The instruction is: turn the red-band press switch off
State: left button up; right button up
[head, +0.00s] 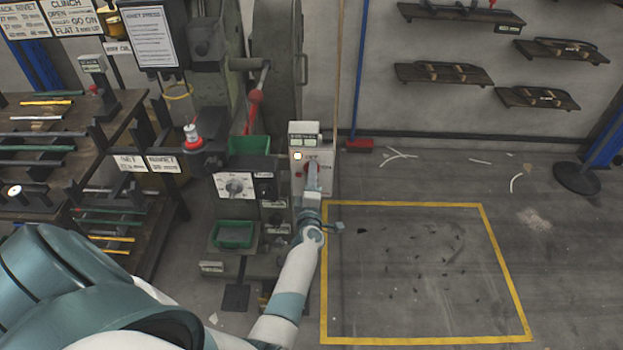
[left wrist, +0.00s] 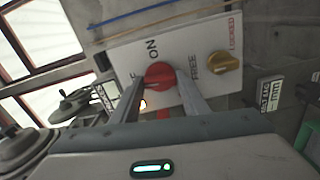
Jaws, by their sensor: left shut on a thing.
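The press switch is a red rotary knob (left wrist: 158,74) on a white panel (left wrist: 205,45) marked ON, with a second label partly hidden by a finger. My left gripper (left wrist: 161,82) has one finger on each side of the knob and is shut on it. In the head view the left gripper (head: 312,182) reaches up to the switch box (head: 298,176) on the press's right side, hiding most of the knob. A pale lamp (head: 297,156) on the box is lit. Which way the knob points I cannot tell. My right gripper is not in view.
A yellow knob (left wrist: 225,63) between FREE and LOCKED labels sits beside the red one. A tool rack (head: 75,165) stands left. The yellow-outlined floor (head: 420,270) is open.

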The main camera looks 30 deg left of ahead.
pick_arm(q)
jog(key=shift+n, duration=0.8)
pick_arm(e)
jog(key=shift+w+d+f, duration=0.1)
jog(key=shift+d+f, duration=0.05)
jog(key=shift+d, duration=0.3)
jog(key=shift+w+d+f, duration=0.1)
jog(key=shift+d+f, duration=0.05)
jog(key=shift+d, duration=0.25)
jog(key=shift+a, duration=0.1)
pick_arm(q)
jog(key=o, duration=1.1)
jog(key=shift+c, duration=0.2)
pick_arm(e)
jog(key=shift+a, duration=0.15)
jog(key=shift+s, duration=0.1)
